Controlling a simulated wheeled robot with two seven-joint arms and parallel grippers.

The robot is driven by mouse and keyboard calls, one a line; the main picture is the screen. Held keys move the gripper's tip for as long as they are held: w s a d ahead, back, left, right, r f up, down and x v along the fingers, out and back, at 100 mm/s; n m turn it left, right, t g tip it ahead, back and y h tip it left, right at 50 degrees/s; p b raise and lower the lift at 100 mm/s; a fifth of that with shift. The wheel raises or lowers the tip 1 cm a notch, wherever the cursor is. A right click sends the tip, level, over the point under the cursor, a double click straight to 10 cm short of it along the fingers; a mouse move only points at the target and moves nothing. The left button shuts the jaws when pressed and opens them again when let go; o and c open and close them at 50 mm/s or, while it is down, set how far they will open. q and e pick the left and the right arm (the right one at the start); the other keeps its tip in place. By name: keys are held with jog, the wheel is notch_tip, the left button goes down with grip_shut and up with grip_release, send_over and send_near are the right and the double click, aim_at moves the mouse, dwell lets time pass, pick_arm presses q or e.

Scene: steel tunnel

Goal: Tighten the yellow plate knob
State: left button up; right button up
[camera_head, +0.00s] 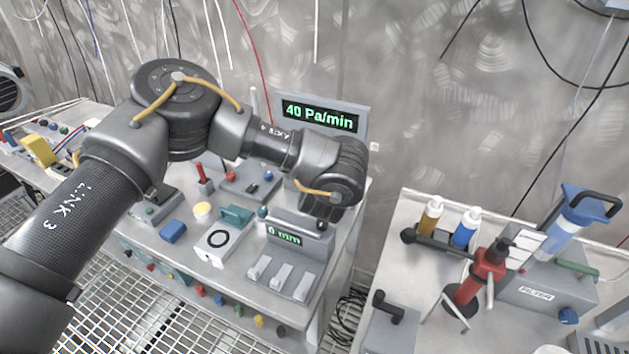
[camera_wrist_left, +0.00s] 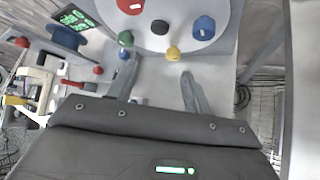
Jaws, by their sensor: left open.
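The yellow knob (camera_wrist_left: 173,53) sits at the lower rim of a round pale plate (camera_wrist_left: 185,42) in the left wrist view. Red (camera_wrist_left: 130,6), black (camera_wrist_left: 160,27) and blue (camera_wrist_left: 204,27) knobs are on the same plate. My left gripper (camera_wrist_left: 160,69) is open; its two fingers stand either side of the yellow knob's line, with the knob beyond the tips and a gap between them. In the head view the left arm reaches over the bench and its fingers are hidden. A yellow knob (camera_head: 258,321) also shows on the bench's front; I cannot tell whether it is the same one. My right gripper is not in view.
The bench (camera_head: 190,262) holds a console with a "0 mm" display (camera_head: 284,235) and grey levers, near the left wrist. A screen (camera_head: 319,115) reads 40 Pa/min. A second table (camera_head: 415,325) with bottles and a red tool stands at the right. Grating floor lies in front.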

pick_arm(q)
jog(key=f+b+v, duration=0.1)
jog(key=v, duration=0.5)
jog(key=shift+s+a, duration=0.15)
jog(key=shift+s, duration=0.5)
jog(key=shift+r, duration=0.15)
